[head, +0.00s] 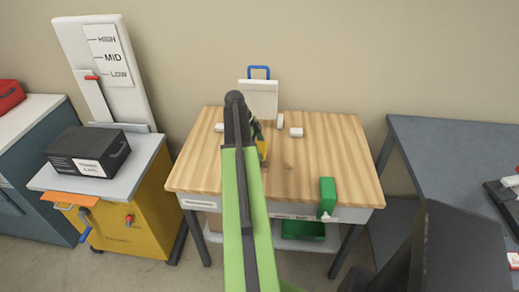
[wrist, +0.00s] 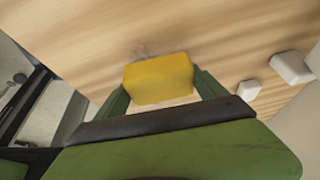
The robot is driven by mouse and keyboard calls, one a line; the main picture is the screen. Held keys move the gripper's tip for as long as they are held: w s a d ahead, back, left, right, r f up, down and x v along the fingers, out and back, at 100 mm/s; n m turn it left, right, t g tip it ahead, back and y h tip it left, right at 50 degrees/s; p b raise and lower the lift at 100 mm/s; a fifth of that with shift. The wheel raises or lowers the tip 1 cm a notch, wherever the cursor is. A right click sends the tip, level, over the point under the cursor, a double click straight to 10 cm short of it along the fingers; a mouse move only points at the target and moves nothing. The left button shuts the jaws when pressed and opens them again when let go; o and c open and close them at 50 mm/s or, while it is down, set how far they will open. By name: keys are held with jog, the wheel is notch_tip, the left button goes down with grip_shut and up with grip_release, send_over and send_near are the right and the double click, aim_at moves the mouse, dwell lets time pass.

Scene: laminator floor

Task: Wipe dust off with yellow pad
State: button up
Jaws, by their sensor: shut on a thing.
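A yellow pad (wrist: 158,79) is held between the two green fingers of my gripper (wrist: 160,88) in the wrist view. In the head view a small part of the yellow pad (head: 262,148) shows beside my green arm, over the wooden tabletop (head: 315,160). I cannot tell whether the pad touches the wood. A faint grey smudge (wrist: 140,50), which looks like dust, lies on the wood just beyond the pad in the wrist view. My arm hides part of the table in the head view.
White blocks (head: 296,132) stand on the table's far part, before a white board with a blue handle (head: 259,86). A green box (head: 327,195) is at the front right. A yellow cabinet with a black box (head: 88,150) stands left, a grey table (head: 450,150) right. The table's right side is mostly clear.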

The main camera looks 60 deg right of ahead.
aim_at(264, 147)
jog(key=shift+r+p, duration=0.7)
jog(key=shift+r, duration=0.45)
notch_tip(264, 147, up, 3)
jog(key=p, duration=0.3)
jog(key=shift+r, duration=0.1)
jog(key=shift+s, duration=0.1)
